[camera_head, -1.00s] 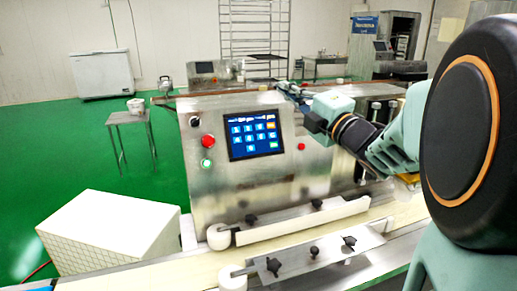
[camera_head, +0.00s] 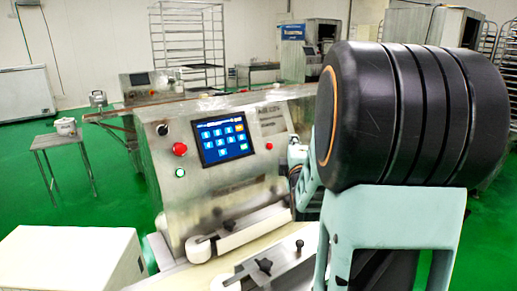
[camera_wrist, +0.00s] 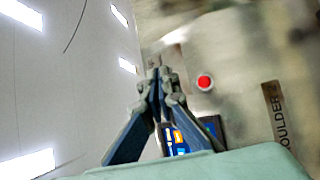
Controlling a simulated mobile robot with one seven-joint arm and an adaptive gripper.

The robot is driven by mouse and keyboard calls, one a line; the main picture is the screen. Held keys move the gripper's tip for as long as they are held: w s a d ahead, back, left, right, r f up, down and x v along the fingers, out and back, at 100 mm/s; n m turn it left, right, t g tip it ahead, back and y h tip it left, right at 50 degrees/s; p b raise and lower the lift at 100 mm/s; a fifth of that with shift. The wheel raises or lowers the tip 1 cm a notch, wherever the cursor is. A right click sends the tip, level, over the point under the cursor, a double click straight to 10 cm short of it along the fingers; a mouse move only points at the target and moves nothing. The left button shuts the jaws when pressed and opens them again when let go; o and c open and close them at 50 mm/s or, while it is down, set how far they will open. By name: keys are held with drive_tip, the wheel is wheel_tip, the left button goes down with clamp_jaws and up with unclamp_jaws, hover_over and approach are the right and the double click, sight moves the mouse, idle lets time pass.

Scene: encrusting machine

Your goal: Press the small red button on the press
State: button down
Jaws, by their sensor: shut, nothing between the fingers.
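The press (camera_head: 225,190) is a steel machine with a sloped front panel and a lit blue touchscreen (camera_head: 222,141). The small red button (camera_head: 269,146) sits just right of the screen. In the wrist view the small red button (camera_wrist: 205,82) is round, bright red and in full view. My gripper (camera_wrist: 160,76) is shut and empty. Its fingertips appear to the left of the button in the wrist view, not over it; I cannot tell the depth gap.
A larger red button (camera_head: 180,149), a dark knob (camera_head: 162,129) and a green button (camera_head: 180,172) are left of the screen. A white box (camera_head: 75,262) stands at front left. Rollers (camera_head: 240,232) lie below the panel. A small table (camera_head: 58,140) stands behind left.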

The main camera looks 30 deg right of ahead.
sight(270, 146)
drive_tip(key=shift+s+d+f, duration=0.1)
drive_tip(key=shift+d+f, duration=0.05)
drive_tip(key=w+a+f+b, duration=0.1)
drive_tip(key=w+f, duration=0.3)
drive_tip(key=w, duration=0.4)
drive_tip(key=shift+b, duration=0.55)
drive_tip(key=shift+a, duration=0.1)
idle(1.2)
drive_tip(key=shift+w+f+b, duration=0.15)
drive_tip(key=shift+w+b, duration=0.15)
drive_tip(key=shift+b, duration=0.3)
